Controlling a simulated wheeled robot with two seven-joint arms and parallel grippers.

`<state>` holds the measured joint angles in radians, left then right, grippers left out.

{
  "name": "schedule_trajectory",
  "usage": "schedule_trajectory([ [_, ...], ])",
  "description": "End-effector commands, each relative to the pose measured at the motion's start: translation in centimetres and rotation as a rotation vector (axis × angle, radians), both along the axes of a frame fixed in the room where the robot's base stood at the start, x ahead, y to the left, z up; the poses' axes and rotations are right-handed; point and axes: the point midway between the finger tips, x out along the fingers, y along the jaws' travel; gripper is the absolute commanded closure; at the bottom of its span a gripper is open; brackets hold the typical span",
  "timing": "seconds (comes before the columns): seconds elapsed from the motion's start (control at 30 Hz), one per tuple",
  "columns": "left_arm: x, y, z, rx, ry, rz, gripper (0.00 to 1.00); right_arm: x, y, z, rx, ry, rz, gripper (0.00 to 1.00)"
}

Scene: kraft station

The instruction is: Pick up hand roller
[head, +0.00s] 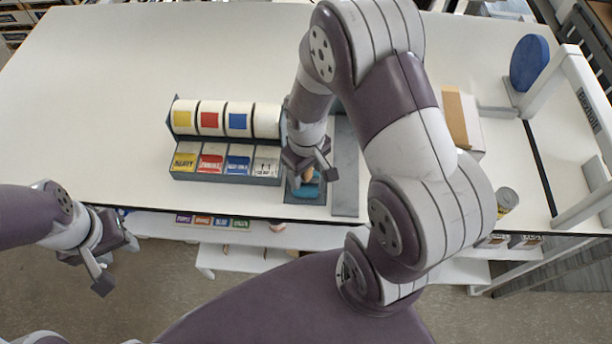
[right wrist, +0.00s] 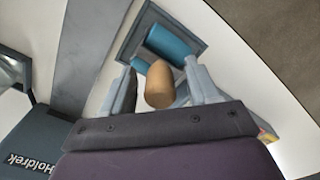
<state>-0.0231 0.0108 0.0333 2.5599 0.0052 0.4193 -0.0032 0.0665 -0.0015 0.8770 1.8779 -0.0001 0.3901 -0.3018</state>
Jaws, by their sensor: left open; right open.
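The hand roller has a tan, wood-coloured handle (right wrist: 160,86) and a blue roller head (right wrist: 168,43). It rests in a shallow grey-blue tray (head: 318,197) near the table's front edge. In the head view the blue head (head: 306,191) shows just below my right gripper (head: 309,178), which partly hides the handle. In the right wrist view my right gripper (right wrist: 164,92) is open, with one finger on each side of the handle. Gaps show between the handle and the fingers. My left gripper (head: 98,270) is open and empty, off the table's front left.
A grey rack (head: 222,180) with coloured label rolls stands left of the tray. A grey plate (head: 345,190) lies to its right. A cardboard box (head: 460,118), a can (head: 507,199) and a blue disc (head: 529,62) stand further right. The table's left side is clear.

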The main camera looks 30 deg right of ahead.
Motion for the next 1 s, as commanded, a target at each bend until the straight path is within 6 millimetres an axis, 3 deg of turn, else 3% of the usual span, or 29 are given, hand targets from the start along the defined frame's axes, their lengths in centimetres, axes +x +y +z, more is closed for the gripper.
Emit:
schedule_trajectory([
  [0.17, 0.0, 0.0, -0.1, 0.000, 0.000, 0.000, 0.57, 0.1, 0.0, 0.0, 0.000, -0.001, 0.000, 0.40],
  [0.3, 0.0, 0.0, -0.1, 0.000, 0.000, 0.000, 0.57, 0.1, 0.0, 0.0, 0.000, -0.002, 0.000, 0.85],
  [0.37, 0.0, 0.0, -0.1, 0.000, 0.000, 0.000, 0.57, 0.1, 0.0, 0.0, -0.001, -0.002, 0.000, 1.00],
  [0.73, 0.0, 0.0, -0.2, 0.000, 0.000, 0.000, 0.57, 0.2, 0.0, 0.6, 0.000, -0.007, 0.000, 1.00],
  [0.97, 0.0, 0.0, -1.1, 0.000, 0.000, 0.000, 0.57, 0.2, 0.0, 4.0, -0.001, -0.009, 0.000, 1.00],
  [1.0, 0.0, 0.0, -1.2, 0.000, 0.000, 0.000, 0.57, -0.6, -0.3, 4.6, 0.000, -0.007, -0.003, 1.00],
])
